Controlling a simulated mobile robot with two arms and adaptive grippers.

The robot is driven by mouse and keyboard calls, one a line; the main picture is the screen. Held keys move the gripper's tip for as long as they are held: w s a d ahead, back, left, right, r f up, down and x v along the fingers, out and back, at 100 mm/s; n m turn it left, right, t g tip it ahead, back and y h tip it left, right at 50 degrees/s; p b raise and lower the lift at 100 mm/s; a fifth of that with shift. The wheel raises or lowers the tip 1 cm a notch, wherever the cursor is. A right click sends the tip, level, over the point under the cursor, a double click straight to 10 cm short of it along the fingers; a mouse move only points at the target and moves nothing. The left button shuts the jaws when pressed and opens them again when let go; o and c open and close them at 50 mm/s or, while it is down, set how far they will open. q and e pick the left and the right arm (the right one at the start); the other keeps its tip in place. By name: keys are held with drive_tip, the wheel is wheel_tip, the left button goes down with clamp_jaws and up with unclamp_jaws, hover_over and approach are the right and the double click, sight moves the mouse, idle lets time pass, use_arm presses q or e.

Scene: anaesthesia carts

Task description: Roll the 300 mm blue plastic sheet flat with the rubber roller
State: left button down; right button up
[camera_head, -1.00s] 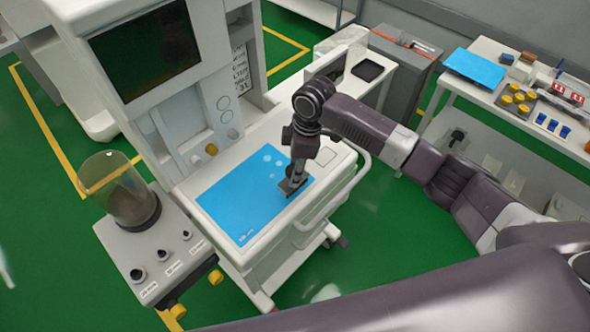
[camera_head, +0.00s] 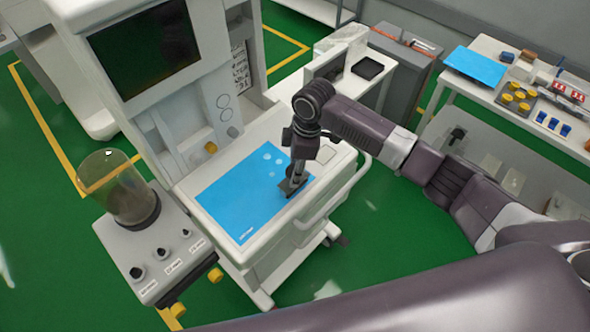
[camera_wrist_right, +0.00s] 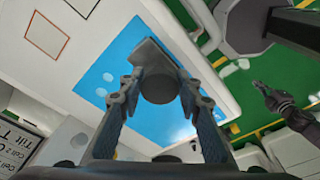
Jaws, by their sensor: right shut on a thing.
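The blue plastic sheet (camera_head: 235,200) lies on the white worktop of the anaesthesia cart. Several pale round spots (camera_head: 274,160) show on its far right part. The sheet also shows in the right wrist view (camera_wrist_right: 100,88). My right gripper (camera_head: 295,172) points down over the right end of the sheet. It is shut on the dark rubber roller (camera_head: 290,187), which is at the sheet near its right edge. In the right wrist view the roller (camera_wrist_right: 158,87) sits between both fingers. Whether it presses on the sheet I cannot tell.
The cart's screen column (camera_head: 150,50) rises behind the worktop. A clear canister (camera_head: 120,190) stands to the left and a white rail (camera_head: 335,195) runs along the right front. A side table (camera_head: 480,95) at the right holds another blue sheet (camera_head: 474,66) and small parts.

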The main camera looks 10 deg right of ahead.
drive_tip(key=shift+w, duration=0.15)
idle(0.5)
drive_tip(key=shift+w+a+b, duration=0.45)
drive_tip(key=shift+w+a, duration=0.15)
drive_tip(key=shift+w, duration=0.25)
drive_tip(key=shift+w+a+b, duration=0.45)
drive_tip(key=shift+w+a, duration=0.15)
drive_tip(key=shift+w, duration=0.25)
drive_tip(key=shift+w+a, duration=0.1)
drive_tip(key=shift+w+a+b, duration=0.5)
drive_tip(key=shift+w+b, duration=0.15)
drive_tip(key=shift+w, duration=0.15)
drive_tip(key=shift+w+a+b, duration=0.6)
drive_tip(key=shift+w+b, duration=0.25)
drive_tip(key=shift+w+a+b, duration=0.55)
drive_tip(key=shift+w+b, duration=0.3)
drive_tip(key=shift+w+a+f+b, duration=0.1)
drive_tip(key=shift+w+a+b, duration=0.2)
drive_tip(key=shift+w+b, duration=0.45)
drive_tip(key=shift+w+a+b, duration=0.15)
drive_tip(key=shift+a+b, duration=0.15)
drive_tip(key=shift+b, duration=0.2)
